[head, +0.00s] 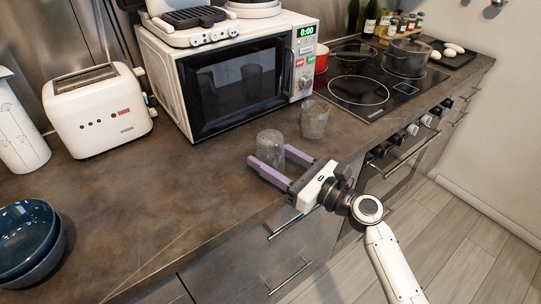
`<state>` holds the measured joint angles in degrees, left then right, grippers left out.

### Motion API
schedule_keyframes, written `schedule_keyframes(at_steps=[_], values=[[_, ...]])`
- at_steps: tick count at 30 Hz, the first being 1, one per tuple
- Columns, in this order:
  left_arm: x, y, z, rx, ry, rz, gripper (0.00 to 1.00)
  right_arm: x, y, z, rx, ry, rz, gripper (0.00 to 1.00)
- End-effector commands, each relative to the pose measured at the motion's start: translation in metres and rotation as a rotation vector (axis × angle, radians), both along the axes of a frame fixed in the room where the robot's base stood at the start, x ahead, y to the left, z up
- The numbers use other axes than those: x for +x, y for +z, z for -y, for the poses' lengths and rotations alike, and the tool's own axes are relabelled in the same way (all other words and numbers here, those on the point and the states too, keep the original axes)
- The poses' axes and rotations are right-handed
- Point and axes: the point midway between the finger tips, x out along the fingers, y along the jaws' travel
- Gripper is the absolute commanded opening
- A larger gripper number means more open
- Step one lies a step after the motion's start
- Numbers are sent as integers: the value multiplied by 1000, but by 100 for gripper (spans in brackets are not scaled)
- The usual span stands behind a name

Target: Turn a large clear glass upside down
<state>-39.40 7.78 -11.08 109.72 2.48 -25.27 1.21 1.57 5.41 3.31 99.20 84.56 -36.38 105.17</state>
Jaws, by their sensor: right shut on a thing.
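A clear glass (269,141) is near the counter's front edge, between the purple fingers of my right gripper (266,164). The gripper is shut on it, with one finger on each side. The glass is roughly vertical; its upper end looks rounded and closed, though the clear material makes this hard to be sure of. Its lower part is partly hidden by the near finger. A second clear glass (315,119) stands upright, apart from the gripper, in front of the microwave's right end. My left gripper is not in view.
A microwave (240,85) stands behind the glasses, with a toaster (98,112) to its left. Blue bowls (28,240) sit at the front left. A hob with a pot (407,57) is at the right. The counter (150,200) left of the gripper is clear.

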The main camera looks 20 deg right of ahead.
Motion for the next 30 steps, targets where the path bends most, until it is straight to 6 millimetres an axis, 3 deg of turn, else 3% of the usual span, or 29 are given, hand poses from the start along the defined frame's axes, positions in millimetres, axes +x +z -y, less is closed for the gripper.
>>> schedule_keyframes(at_steps=[8,9,12,23,30], values=[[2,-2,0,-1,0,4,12,0,-4,0,2,0,1,24],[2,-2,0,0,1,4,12,0,-4,0,2,0,1,55],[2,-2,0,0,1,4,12,0,-3,0,2,0,1,72],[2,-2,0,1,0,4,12,-1,-5,1,-1,0,-2,73],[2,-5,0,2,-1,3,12,-34,-9,23,-3,-1,-3,73]])
